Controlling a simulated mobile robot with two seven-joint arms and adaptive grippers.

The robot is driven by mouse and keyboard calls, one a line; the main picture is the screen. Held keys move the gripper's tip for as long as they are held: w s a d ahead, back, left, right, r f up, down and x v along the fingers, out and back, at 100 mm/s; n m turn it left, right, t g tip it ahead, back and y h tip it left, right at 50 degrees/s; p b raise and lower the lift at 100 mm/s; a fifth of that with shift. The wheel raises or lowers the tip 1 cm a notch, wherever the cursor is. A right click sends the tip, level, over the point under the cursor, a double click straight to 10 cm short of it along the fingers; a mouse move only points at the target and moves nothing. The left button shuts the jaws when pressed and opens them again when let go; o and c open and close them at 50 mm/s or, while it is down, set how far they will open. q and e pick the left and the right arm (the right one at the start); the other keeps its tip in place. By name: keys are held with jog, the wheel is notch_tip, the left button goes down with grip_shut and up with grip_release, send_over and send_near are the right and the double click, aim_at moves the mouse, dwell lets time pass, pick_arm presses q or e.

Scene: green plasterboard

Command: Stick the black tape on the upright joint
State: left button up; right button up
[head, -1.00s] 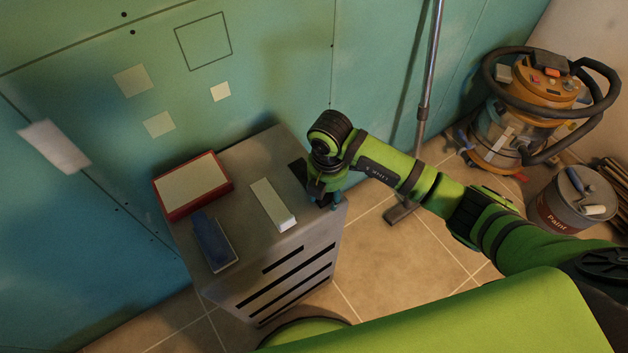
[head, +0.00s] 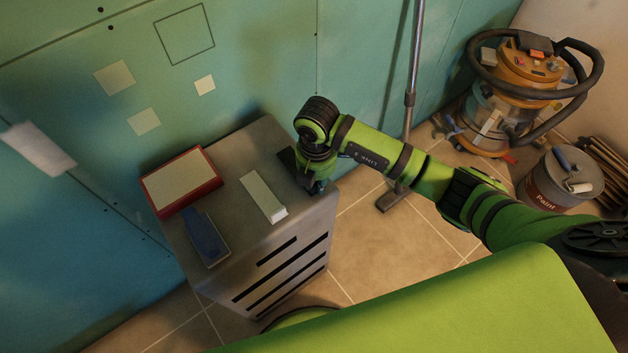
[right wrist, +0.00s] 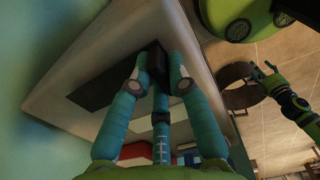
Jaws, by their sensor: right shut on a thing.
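The black tape (right wrist: 95,88) is a dark flat strip on the grey cabinet top; a black block (right wrist: 157,62) at its end is between my right fingertips. In the head view a dark piece of it (head: 287,158) shows left of my right gripper (head: 318,186). The right gripper points down at the cabinet's right edge and is shut on the black tape.
The cabinet (head: 262,140) also bears a red-edged box (head: 180,182), a blue block (head: 205,238) and a pale bar (head: 263,196). A blurred white piece (head: 38,148) lies across the seam. A vacuum (head: 520,90), its pipe (head: 412,80) and a paint can (head: 560,180) stand right.

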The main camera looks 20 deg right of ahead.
notch_tip(320, 180, up, 3)
jog(key=shift+w+f+b, duration=0.1)
jog(key=shift+b, duration=0.4)
jog(key=s+d+r+b, duration=0.1)
jog(key=s+d+r, duration=0.6)
jog(key=s, duration=0.3)
jog(key=w+r+m, duration=0.2)
jog(key=r+m, duration=0.1)
jog(key=m, duration=0.8)
jog(key=w+a+r+m, duration=0.1)
jog(key=w+r+m, duration=0.2)
jog(key=m, duration=0.8)
jog(key=shift+a+r, duration=0.25)
jog(key=shift+r, duration=0.35)
jog(key=shift+w, duration=0.1)
